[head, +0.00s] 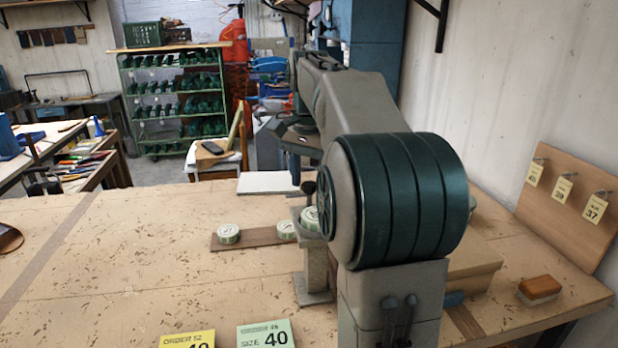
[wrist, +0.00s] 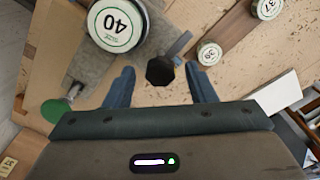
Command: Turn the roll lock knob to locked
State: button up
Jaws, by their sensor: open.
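A dark faceted knob (wrist: 160,71) shows in the wrist view between my finger tips, with a grey bar (wrist: 180,44) beside it. It stands clear of both fingers in the picture. My gripper (wrist: 159,68) is open, one blue finger on each side of the knob. I cannot tell the height gap or read any lock mark. In the head view, a dark knob (head: 309,187) shows beside my arm, above a grey stand (head: 315,270). My arm hides most of the gripper there. A large round disc marked 40 (wrist: 117,24) sits close to the knob.
Small round discs (head: 228,234) lie on a brown strip (head: 262,237) on the worn bench (head: 130,270). A green round knob (wrist: 57,111) is left of my fingers in the wrist view. A brush (head: 540,289) lies at right. The bench's left part is mostly clear.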

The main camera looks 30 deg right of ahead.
jog(key=c, duration=1)
jog(key=shift+o, duration=0.2)
jog(key=n+p, duration=0.2)
jog(key=n, duration=0.1)
jog(key=shift+r, duration=0.15)
jog(key=n+p, duration=0.2)
jog(key=n, duration=0.3)
jog(key=shift+p, duration=0.3)
jog(key=n+p, duration=0.1)
jog(key=n, duration=0.4)
jog(key=shift+p, duration=0.3)
jog(key=n+p, duration=0.1)
jog(key=n, duration=0.3)
jog(key=shift+w+n, duration=0.1)
jog(key=shift+n, duration=0.3)
